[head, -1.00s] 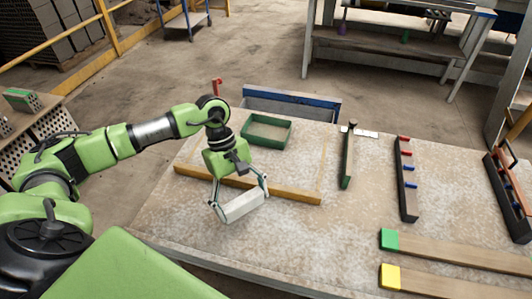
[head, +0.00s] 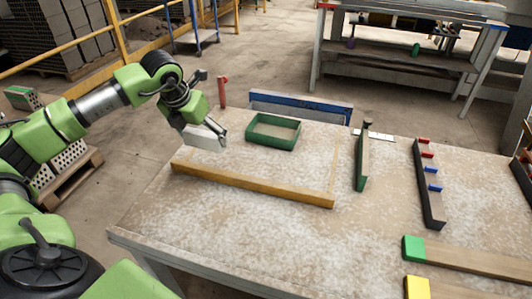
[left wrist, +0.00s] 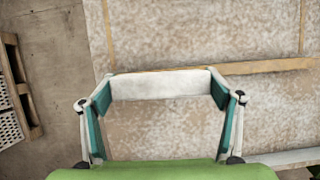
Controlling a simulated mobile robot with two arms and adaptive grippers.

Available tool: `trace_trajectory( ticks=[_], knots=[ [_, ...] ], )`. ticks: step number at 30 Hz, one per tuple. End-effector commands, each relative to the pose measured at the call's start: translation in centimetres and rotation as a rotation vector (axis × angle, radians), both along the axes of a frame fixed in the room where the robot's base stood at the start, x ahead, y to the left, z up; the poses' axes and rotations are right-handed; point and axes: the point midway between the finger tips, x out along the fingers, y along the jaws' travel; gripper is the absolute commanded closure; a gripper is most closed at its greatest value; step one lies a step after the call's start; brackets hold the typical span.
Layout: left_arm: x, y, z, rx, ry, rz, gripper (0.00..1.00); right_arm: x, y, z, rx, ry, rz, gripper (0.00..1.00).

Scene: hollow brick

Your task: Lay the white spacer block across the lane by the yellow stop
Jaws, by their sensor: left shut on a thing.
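My left gripper (head: 208,133) is shut on the white spacer block (head: 201,138) and holds it above the table's left part, near the left end of a yellow-brown wooden strip. In the left wrist view the block (left wrist: 160,84) spans between the two fingers of the gripper (left wrist: 160,88). The yellow stop (head: 416,288) is at the left end of a wooden lane at the lower right, partly cut off by the frame. A green stop (head: 413,248) ends the lane behind it. My right gripper is not in view.
A green tray (head: 273,129) sits at the back of the table. The wooden strip (head: 250,186) runs across the left half. A green upright divider (head: 362,160) and a dark rack (head: 428,185) with red and blue pegs stand to the right. The front middle is clear.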

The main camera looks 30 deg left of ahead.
Motion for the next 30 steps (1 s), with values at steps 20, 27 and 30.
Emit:
trace_trajectory(
  ticks=[20, 27, 30],
  knots=[
    [7.8, -9.2, -7.7, -0.003, 0.001, 0.03, 0.43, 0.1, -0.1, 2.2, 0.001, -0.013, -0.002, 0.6],
    [8.6, -10.1, -9.1, -0.002, 0.002, 0.032, 0.43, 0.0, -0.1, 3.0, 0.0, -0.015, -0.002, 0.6],
    [9.0, -10.7, -10.0, -0.003, 0.001, 0.03, 0.43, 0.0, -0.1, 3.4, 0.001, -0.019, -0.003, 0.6]
  ],
)
